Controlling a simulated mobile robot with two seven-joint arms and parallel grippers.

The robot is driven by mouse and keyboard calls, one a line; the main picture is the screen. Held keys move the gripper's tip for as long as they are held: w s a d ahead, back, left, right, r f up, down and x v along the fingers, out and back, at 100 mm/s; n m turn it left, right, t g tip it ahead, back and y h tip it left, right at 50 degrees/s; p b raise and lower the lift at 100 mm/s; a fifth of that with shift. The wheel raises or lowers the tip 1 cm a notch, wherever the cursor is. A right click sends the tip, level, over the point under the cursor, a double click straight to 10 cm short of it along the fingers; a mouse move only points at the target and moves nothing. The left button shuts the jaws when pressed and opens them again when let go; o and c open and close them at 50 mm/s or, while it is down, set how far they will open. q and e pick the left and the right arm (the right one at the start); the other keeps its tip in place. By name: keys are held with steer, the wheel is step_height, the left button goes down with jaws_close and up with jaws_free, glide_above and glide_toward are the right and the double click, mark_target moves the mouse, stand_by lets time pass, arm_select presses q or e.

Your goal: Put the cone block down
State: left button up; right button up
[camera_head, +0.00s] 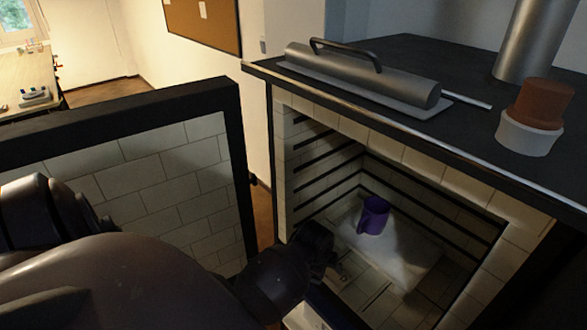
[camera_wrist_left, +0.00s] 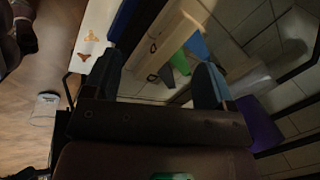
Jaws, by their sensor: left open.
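The cone block (camera_wrist_left: 172,34) is a cream bar with green, blue and grey cones on it, seen in the left wrist view beyond and between my left fingers. My left gripper (camera_wrist_left: 157,78) is open, one finger on each side of it in that view; I cannot tell whether either finger touches it. In the head view my left gripper (camera_head: 322,255) reaches into the kiln opening, and the cone block is hidden there. A purple mug (camera_head: 373,216) stands on the pale kiln shelf (camera_head: 405,255); it also shows in the left wrist view (camera_wrist_left: 258,125). My right gripper is not in view.
The open kiln door (camera_head: 150,170) stands to the left of the opening. Brick walls with dark slots (camera_head: 330,165) enclose the chamber. A handled metal piece (camera_head: 360,75) and a brown pot on a white base (camera_head: 540,105) sit on top. The shelf around the mug looks clear.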

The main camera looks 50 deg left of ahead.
arm_select(q)
steer(key=s+d+n+t, duration=0.2)
steer(key=s+n+t, duration=0.2)
steer(key=s+n, duration=0.2)
steer(key=s+d+f+n+t, duration=0.1)
steer(key=s+d+n+t, duration=0.2)
steer(key=s+n, duration=0.3)
steer(key=s+t, duration=0.1)
steer(key=s, duration=0.3)
steer(key=shift+s+d+f+n+h, duration=0.2)
steer(key=shift+f+n+h, duration=0.1)
steer(key=shift+h, duration=0.1)
steer(key=shift+s, duration=0.15)
